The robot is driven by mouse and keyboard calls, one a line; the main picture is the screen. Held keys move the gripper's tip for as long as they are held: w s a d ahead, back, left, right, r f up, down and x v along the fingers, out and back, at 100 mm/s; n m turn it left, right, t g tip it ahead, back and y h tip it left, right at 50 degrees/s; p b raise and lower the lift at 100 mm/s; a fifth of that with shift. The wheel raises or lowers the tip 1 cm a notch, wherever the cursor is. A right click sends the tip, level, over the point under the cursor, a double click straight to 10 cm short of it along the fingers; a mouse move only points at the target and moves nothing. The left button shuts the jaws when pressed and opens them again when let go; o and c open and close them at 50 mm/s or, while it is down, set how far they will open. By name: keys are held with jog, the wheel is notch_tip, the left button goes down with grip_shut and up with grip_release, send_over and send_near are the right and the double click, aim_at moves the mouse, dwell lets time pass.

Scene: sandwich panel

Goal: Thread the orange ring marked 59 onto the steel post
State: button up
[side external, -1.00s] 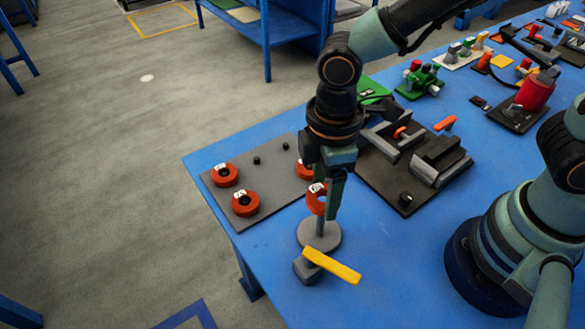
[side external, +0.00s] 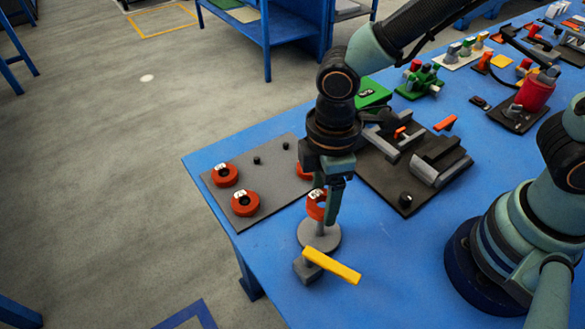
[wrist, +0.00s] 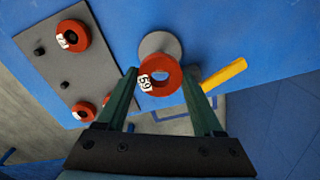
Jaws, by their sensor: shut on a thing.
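The orange ring marked 59 (wrist: 170,98) is held between the two fingers of my gripper (wrist: 160,73) in the wrist view, its white label at the lower left. The lower part of the steel post (side external: 320,229) shows between ring and base. The post's top is hidden, so I cannot tell whether the ring is around it. In the wrist view the base (wrist: 150,42) lies just beyond the ring.
A grey panel (side external: 278,187) at the left carries more orange rings (side external: 245,204) and small dark pegs. A yellow bar (side external: 332,266) on a grey block (side external: 305,271) stands close in front of the post's base. A dark fixture plate (side external: 385,185) lies behind to the right.

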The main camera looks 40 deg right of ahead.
aim_at(320, 233)
jog(key=shift+f, duration=1.05)
jog(key=shift+f, duration=0.35)
jog(key=shift+f, duration=0.55)
jog(key=shift+f, duration=0.7)
jog(key=shift+f, duration=0.65)
dwell(0.4)
jog(key=shift+f, duration=0.25)
jog(key=shift+f, duration=0.35)
dwell(0.5)
jog(key=o, duration=1.4)
